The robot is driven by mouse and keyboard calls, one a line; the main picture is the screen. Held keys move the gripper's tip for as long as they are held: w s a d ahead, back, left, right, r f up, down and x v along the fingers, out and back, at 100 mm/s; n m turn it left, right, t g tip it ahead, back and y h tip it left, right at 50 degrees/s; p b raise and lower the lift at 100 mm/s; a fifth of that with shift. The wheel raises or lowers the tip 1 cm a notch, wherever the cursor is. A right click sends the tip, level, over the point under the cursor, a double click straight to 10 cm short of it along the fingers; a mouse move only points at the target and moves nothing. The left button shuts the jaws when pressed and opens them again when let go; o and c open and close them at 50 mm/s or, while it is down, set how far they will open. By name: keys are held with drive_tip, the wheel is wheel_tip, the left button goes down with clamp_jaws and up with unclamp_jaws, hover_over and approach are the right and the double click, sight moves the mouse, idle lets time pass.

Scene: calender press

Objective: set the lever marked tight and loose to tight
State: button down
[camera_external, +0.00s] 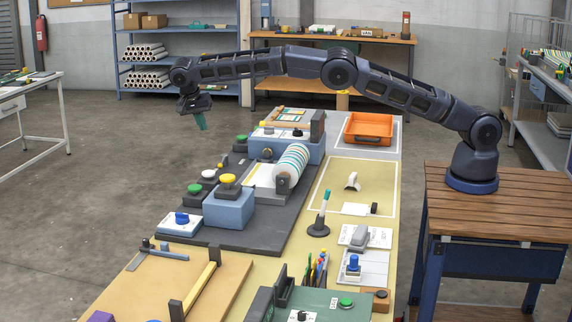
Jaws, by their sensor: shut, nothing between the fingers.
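My gripper (202,123) is at the end of the outstretched dark arm, in the air to the left of the press bench. Its teal fingers point down, are shut and touch nothing. No tight or loose marking is readable at this size, so I cannot tell which control is the lever. A stick with a teal top (323,207) stands slightly tilted on a round black base on the bench. A grey switch (360,236) sits on a white plate with small print. The calender press (290,165) has a striped roll, well to the right of my gripper.
Yellow, green and white push buttons and a blue knob (181,218) line the press's left side. An orange tray (368,129) is at the bench's far end. A yellow bar (202,290) lies at the front. The floor left of the bench is clear.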

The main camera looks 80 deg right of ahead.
drive_tip(key=x, duration=0.8)
drive_tip(key=s+x, duration=0.1)
drive_tip(key=x, duration=0.3)
drive_tip(key=shift+s+a+f, duration=0.15)
drive_tip(key=shift+a, duration=0.05)
drive_tip(key=shift+s+f, duration=0.35)
drive_tip(key=shift+f, duration=0.25)
drive_tip(key=shift+s+d+n, duration=0.1)
drive_tip(key=shift+s+n, duration=0.1)
drive_tip(key=shift+n, duration=0.2)
